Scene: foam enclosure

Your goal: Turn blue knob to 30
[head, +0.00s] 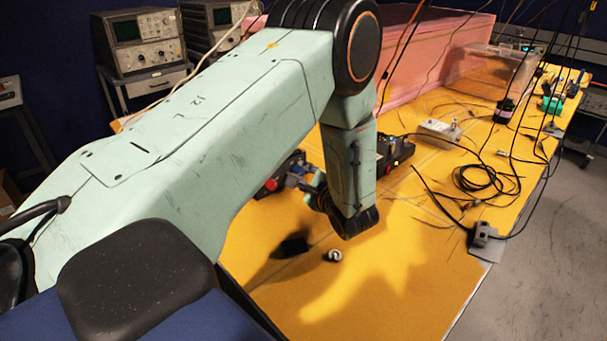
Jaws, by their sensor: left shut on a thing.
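My left arm reaches in from the left and bends down over the yellow table. My left gripper (307,189) is small in view, partly hidden by its own wrist, against the near side of a black device (285,168). It is shut on what looks like the blue knob (294,181) of that device. The knob is mostly covered, and its scale and pointer cannot be read. A red knob (271,185) shows on the same device, left of the gripper. My right gripper is not in view.
Another black device (394,151) with coloured buttons stands just right of my wrist. A small round metal part (334,255) lies on the yellow table (385,285). Black cables (485,180) lie coiled to the right. A pink foam block (440,50) stands behind. The near table is mostly clear.

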